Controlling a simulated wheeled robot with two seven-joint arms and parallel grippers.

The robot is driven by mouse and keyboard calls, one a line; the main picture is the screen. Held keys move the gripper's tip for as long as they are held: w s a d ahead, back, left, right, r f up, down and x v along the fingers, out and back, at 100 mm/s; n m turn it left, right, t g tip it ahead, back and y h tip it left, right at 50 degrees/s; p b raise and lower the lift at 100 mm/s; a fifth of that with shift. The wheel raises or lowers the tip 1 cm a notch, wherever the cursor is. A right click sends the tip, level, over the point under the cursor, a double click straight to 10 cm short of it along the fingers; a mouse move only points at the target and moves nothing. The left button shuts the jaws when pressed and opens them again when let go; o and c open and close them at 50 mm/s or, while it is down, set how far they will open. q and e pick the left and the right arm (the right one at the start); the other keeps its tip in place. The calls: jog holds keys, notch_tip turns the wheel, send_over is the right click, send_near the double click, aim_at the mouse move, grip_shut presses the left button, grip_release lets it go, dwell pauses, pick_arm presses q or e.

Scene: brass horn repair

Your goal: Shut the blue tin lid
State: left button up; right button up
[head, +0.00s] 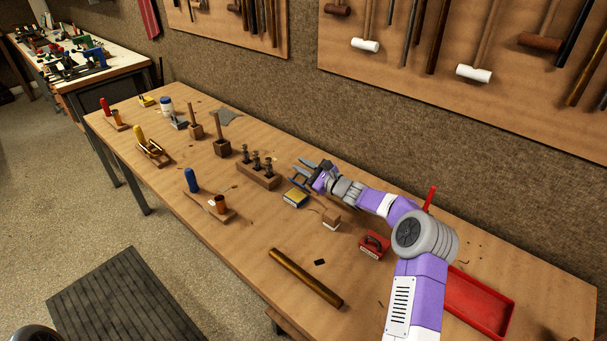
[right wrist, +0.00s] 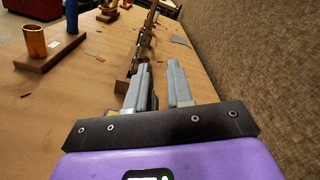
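A small blue tin (head: 294,199) with yellow showing on top sits on the bench, just right of a wooden block with dark upright pieces. A dark upright part at its back edge looks like its raised lid, but I cannot tell it clearly from my finger. My right gripper (head: 304,172) is just behind and above the tin, pointing left along the bench. In the right wrist view its two grey fingers (right wrist: 162,85) stand apart with nothing seen between them. A sliver of yellow and dark shows beside the left finger, mostly hidden. My left gripper is out of view.
The wooden block (head: 258,176) stands close to the left of the gripper. A brush-like wooden block (head: 331,219), a red tin (head: 374,245), a red tray (head: 478,303) and a brass tube (head: 305,278) lie to the right and front.

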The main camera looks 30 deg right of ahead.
notch_tip(320, 180, up, 5)
jog(key=shift+r+p, duration=0.2)
jog(key=shift+p, duration=0.4)
jog(key=shift+o, duration=0.2)
